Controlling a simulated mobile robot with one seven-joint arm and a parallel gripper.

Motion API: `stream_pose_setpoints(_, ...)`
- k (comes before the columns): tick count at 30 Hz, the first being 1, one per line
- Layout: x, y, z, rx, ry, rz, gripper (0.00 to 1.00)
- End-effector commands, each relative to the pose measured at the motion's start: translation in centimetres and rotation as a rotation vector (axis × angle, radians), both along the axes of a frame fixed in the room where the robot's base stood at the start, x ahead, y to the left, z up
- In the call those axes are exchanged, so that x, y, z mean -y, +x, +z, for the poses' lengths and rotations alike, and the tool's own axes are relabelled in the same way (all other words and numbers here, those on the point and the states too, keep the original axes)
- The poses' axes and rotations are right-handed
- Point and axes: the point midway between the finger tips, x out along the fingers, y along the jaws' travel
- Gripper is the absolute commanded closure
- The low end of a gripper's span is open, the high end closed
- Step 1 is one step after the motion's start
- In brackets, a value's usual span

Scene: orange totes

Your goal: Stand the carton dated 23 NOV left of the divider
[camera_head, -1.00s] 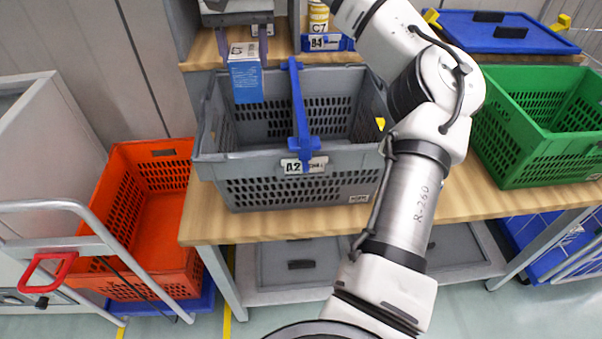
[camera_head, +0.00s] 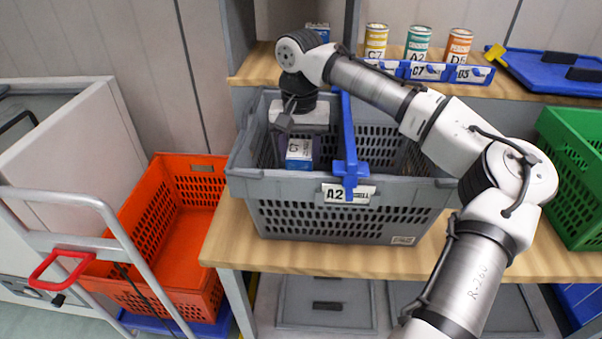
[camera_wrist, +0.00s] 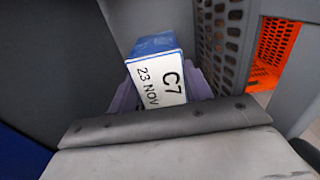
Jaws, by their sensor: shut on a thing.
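The carton (camera_head: 299,153) is blue and white. In the wrist view its white face (camera_wrist: 158,82) reads C7 and 23 NOV. My gripper (camera_wrist: 160,92) is shut on it, with purplish fingers on both sides. In the head view the carton is inside the grey tote (camera_head: 330,183), left of the blue divider (camera_head: 349,140). It looks upright. The tote's front wall hides its lower end, so I cannot tell whether it touches the floor. The tote carries an A2 label.
Another blue and white carton (camera_head: 318,33) stands on the shelf behind. Three cans, the middle one green (camera_head: 417,43), stand behind a blue label rail (camera_head: 430,71). An orange tote (camera_head: 180,240) is at left, a green tote (camera_head: 575,175) at right.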

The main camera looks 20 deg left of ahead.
Motion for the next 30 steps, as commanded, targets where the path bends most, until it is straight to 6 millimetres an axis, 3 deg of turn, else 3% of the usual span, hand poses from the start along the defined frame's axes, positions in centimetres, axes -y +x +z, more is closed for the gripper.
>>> stream_pose_setpoints(15, 0.0, 0.0, -6.1, 0.001, 0.000, 0.000, 0.81)
stream_pose_setpoints(27, 0.0, 0.0, -6.6, 0.000, 0.002, 0.000, 0.81)
stream_pose_setpoints(28, 0.0, 0.0, -6.7, 0.001, 0.001, 0.000, 0.49)
stream_pose_setpoints(30, 0.0, 0.0, -6.7, 0.001, 0.000, 0.000, 0.40)
